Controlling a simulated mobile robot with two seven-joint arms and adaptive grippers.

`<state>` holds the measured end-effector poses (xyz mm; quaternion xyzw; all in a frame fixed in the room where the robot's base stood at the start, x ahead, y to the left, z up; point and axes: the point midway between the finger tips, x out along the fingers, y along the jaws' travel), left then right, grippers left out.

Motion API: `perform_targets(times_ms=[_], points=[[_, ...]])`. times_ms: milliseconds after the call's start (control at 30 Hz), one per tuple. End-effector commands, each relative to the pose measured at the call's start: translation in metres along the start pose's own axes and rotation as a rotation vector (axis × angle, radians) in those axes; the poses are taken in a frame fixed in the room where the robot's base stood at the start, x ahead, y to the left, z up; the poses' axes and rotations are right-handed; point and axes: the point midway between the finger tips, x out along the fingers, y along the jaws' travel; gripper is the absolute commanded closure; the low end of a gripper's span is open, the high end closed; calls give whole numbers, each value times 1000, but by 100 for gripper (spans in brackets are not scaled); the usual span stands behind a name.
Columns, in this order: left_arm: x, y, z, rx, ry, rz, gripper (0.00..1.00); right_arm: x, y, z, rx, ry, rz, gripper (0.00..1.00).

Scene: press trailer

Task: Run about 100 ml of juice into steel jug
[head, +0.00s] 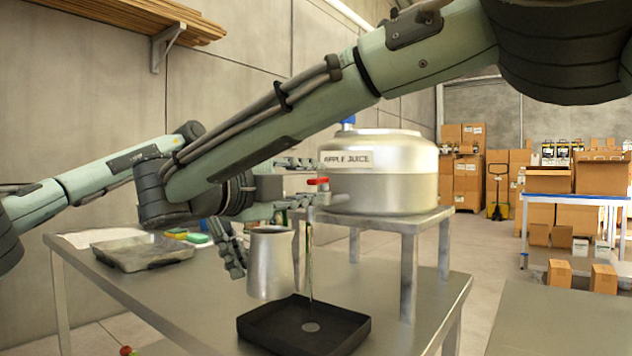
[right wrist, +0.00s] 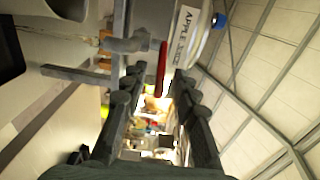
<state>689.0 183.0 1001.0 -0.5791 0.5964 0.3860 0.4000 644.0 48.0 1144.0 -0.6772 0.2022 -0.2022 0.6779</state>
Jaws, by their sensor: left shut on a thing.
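The steel tank labelled APPLE JUICE (head: 385,185) stands on a metal stand, with a red tap lever (head: 318,181) and a spout at its left side. The lever also shows in the right wrist view (right wrist: 162,68). A thin streak like a stream drops from the spout toward the black drip tray (head: 345,338). The steel jug (head: 270,265) is upright, left of that streak. My left gripper (head: 236,255) is shut on the jug's left side. My right gripper (right wrist: 158,105) is open, its fingers either side of the lever in the wrist view; contact is unclear. The jug's inside is hidden.
A grey tray (head: 140,252) lies at the table's left, with coloured items (head: 188,236) behind it. The tank stand's legs (head: 408,280) rise right of the drip tray. The table (head: 190,300) is bare at the front left. Cardboard boxes stand far right.

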Motion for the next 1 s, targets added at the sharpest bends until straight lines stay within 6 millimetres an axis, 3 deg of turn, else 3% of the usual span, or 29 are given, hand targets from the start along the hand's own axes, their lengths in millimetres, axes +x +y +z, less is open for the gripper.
perform_targets(times_ms=[200, 433, 600, 867, 1000], points=[[-1, 0, 0, 0, 1, -1, 100, -49, 0, 1, 0, -4, -1, 71], [-1, 0, 0, 0, 1, -1, 100, -87, -1, 0, 1, -1, -2, 71], [-1, 0, 0, 0, 1, -1, 100, -98, -1, 0, 1, 0, -2, 71], [-1, 0, 0, 0, 1, -1, 100, -99, -1, 0, 1, 0, -2, 71], [3, 0, -11, 4, 1, 0, 100, -99, -1, 0, 1, 0, -2, 71]])
